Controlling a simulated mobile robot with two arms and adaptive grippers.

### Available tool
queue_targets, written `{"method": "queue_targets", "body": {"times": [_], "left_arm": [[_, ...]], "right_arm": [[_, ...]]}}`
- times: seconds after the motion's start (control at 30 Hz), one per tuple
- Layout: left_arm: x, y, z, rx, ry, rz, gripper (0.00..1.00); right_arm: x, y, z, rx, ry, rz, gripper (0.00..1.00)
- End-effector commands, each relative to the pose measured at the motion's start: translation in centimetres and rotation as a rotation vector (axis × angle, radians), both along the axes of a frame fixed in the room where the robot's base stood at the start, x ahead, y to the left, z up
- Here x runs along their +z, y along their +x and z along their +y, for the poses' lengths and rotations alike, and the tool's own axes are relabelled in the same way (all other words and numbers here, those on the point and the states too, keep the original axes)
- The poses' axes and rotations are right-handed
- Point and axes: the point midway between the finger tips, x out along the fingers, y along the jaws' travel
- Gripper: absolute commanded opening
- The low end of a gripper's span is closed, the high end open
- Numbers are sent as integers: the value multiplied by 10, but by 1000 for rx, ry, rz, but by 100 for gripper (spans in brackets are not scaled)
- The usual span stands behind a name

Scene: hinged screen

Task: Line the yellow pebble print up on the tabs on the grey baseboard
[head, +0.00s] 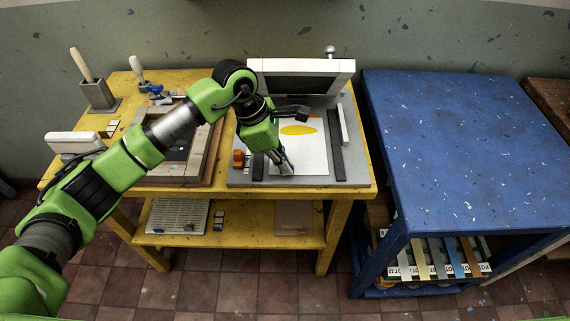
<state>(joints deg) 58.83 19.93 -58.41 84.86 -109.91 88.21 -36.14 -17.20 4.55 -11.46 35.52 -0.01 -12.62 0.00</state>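The print (312,158) is a white sheet with a yellow pebble shape near its top. It lies on the grey baseboard (330,182) on the yellow table, between two dark strips. My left gripper (284,165) reaches down over the sheet's lower left part. Its wrist hides the sheet's left side, and I cannot tell whether the fingers are open or shut, or touch the sheet. The tabs are too small or hidden to make out. The hinged screen (260,67) stands raised behind the baseboard. My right gripper is out of view.
A wooden frame (150,180) lies left of the baseboard, partly behind my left arm. A holder with a tool (97,95) stands back left. A blue table (460,140), with a clear top, stands right across a gap.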

Motion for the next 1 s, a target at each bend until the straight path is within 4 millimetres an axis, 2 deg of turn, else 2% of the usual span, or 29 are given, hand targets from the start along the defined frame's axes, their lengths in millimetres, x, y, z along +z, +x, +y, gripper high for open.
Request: {"method": "queue_targets", "body": {"times": [0.23, 0.3, 0.33, 1.0], "left_arm": [[0, 0, 0, 0, 0, 0, 0], [0, 0, 0, 0, 0, 0, 21], [0, 0, 0, 0, 0, 0, 24], [1, 0, 0, 0, 0, 0, 26]], "right_arm": [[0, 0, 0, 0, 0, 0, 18], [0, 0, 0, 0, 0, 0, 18], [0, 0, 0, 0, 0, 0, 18], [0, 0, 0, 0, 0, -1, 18]]}}
